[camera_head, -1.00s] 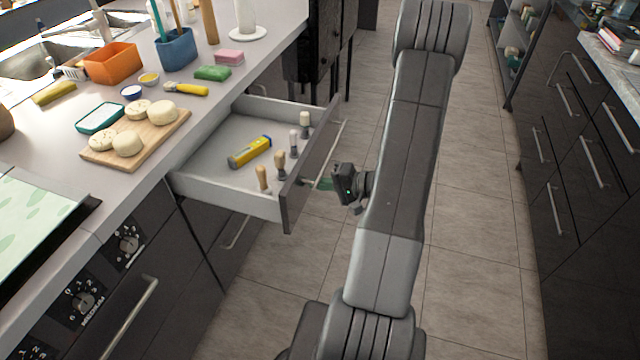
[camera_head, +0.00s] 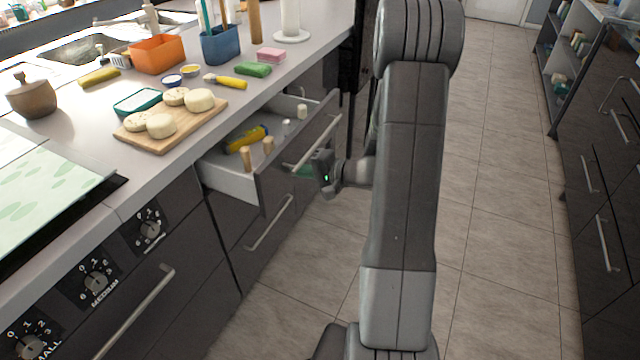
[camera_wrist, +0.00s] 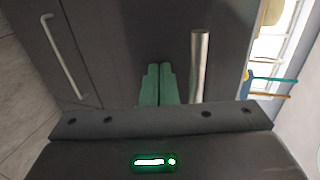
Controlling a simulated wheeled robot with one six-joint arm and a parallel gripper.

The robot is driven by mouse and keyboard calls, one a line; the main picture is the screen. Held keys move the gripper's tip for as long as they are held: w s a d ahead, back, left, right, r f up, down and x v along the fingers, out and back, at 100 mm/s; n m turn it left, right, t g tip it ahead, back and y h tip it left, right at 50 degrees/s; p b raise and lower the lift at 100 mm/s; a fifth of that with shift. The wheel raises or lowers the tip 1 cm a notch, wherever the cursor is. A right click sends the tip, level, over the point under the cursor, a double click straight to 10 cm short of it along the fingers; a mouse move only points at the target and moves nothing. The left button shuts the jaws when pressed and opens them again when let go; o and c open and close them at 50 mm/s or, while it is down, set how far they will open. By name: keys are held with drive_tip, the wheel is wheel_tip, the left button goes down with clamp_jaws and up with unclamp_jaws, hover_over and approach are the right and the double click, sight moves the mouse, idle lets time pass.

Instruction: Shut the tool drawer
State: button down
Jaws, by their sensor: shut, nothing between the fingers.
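The tool drawer (camera_head: 284,171) is partly open below the counter, its dark front standing out from the cabinet. A metal bar handle (camera_head: 316,143) runs across its front; it also shows in the wrist view (camera_wrist: 200,66). Inside lie a yellow tool (camera_head: 246,139) and several wooden-handled pieces (camera_head: 268,145). My gripper (camera_head: 305,170) is at the outer face of the drawer front, just below the handle. In the wrist view its green fingers (camera_wrist: 157,84) are together, empty, beside the handle and against or very near the front; contact is hard to tell.
The counter above holds a cutting board (camera_head: 150,139) with round pieces, an orange container (camera_head: 157,54) and a blue holder (camera_head: 221,44). A lower drawer with a handle (camera_head: 270,222) is closed. The floor (camera_head: 490,180) to the right is clear.

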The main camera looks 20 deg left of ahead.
drive_tip(key=a+b, duration=0.2)
drive_tip(key=a, duration=0.4)
drive_tip(key=a+b, duration=0.2)
drive_tip(key=a, duration=0.5)
drive_tip(key=a+b, duration=0.2)
drive_tip(key=a, duration=0.4)
drive_tip(key=shift+w+a, duration=0.35)
drive_tip(key=shift+d, duration=0.1)
